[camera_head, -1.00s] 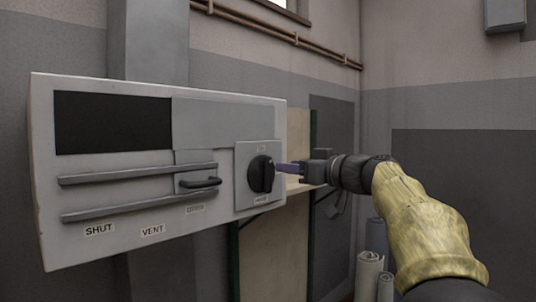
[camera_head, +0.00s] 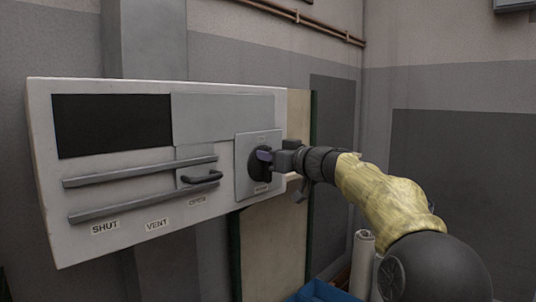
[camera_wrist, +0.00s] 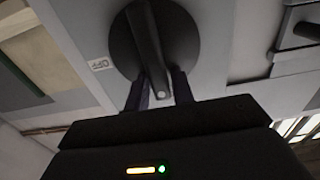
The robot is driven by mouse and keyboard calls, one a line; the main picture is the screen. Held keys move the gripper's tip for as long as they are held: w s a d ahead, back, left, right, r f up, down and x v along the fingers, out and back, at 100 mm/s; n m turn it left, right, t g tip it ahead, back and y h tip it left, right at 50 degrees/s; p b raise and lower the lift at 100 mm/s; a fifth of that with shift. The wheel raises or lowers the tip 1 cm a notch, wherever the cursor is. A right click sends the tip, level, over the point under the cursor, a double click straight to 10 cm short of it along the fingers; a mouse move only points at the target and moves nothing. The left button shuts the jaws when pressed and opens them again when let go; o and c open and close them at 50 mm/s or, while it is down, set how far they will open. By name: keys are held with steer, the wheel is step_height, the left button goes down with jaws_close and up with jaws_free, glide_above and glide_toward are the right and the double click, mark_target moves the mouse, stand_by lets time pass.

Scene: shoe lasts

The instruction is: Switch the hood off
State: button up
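The hood knob is a round dark dial with a raised grip bar (camera_wrist: 146,35), set on a grey plate at the right of the white control panel (camera_head: 235,218). In the head view the knob (camera_head: 258,163) is partly hidden by my gripper (camera_head: 268,155), which is at it from the right. In the wrist view the two dark fingers of my gripper (camera_wrist: 159,88) stand apart on either side of the bar's near end. Whether they touch it is hard to tell. A small label reading OFF (camera_wrist: 100,65) sits beside the dial, away from the bar's near end.
The panel also has a black window (camera_head: 112,125), two sloping rails, a dark handle (camera_head: 202,177) and labels SHUT (camera_head: 105,228) and VENT (camera_head: 157,224). Pale rolls (camera_head: 362,262) and a blue container (camera_head: 322,292) stand low at the right.

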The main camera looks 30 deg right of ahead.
jaws_close()
steer(key=shift+f+m+b, duration=0.1)
steer(key=shift+m+b, duration=0.2)
steer(key=shift+b, duration=0.15)
steer(key=m+b, duration=0.3)
steer(key=shift+w+d+f, duration=0.15)
steer(key=shift+d, duration=0.25)
steer(key=m+b, duration=0.1)
steer(key=m, duration=0.3)
steer(key=d+f+m+b, duration=0.1)
steer(key=m, duration=0.4)
steer(key=d+f+m+b, duration=0.1)
steer(key=m+b, duration=0.1)
steer(key=m, duration=0.3)
steer(key=shift+w+f, duration=0.2)
steer(key=shift+w, duration=0.1)
steer(key=shift+m, duration=0.3)
steer(key=shift+o, duration=2.2)
jaws_free()
